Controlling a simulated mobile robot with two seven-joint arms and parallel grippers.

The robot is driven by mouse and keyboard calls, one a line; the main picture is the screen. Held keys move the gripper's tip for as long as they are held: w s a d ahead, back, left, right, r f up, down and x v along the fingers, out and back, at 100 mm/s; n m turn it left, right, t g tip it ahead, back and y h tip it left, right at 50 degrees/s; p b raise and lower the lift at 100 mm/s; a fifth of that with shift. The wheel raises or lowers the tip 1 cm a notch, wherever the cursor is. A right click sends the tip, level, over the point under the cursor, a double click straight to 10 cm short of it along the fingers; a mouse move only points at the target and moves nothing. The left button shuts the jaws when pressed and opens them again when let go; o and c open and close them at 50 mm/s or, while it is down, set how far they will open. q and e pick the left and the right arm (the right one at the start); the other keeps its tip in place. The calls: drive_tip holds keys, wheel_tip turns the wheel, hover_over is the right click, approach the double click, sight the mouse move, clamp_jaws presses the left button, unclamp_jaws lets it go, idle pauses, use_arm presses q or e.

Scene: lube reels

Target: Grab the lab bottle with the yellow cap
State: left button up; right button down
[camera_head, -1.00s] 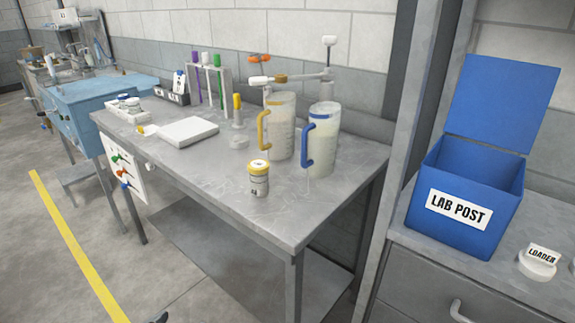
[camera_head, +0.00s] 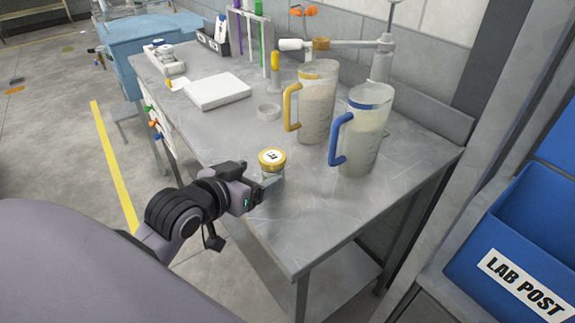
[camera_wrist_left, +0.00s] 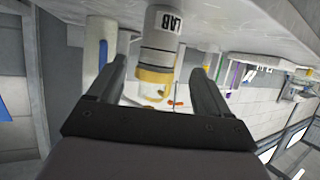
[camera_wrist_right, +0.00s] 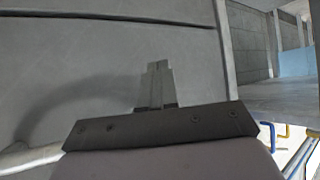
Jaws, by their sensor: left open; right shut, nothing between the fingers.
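The lab bottle (camera_head: 272,161) with the yellow cap stands upright near the front edge of the grey metal table. My left gripper (camera_head: 266,187) is right at it, low on its near left side, and partly hides its body. In the left wrist view, which is upside down, the bottle (camera_wrist_left: 158,45) with its "LAB" label shows between the two open fingers (camera_wrist_left: 156,72), with a gap on each side. My right gripper (camera_wrist_right: 157,85) shows only in the right wrist view; its fingers are together and empty, in front of a plain grey surface.
A jug with a yellow handle (camera_head: 317,100) and a jug with a blue handle (camera_head: 364,130) stand behind and right of the bottle. A white slab (camera_head: 217,91) lies farther back. The blue "LAB POST" box (camera_head: 530,240) is at right. The front right tabletop is clear.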

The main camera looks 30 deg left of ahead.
sight(267, 173)
use_arm(q)
drive_tip(key=shift+p+x, duration=0.35)
drive_tip(key=shift+x, duration=3)
drive_tip(key=shift+d, duration=0.15)
drive_tip(key=c, duration=1.1)
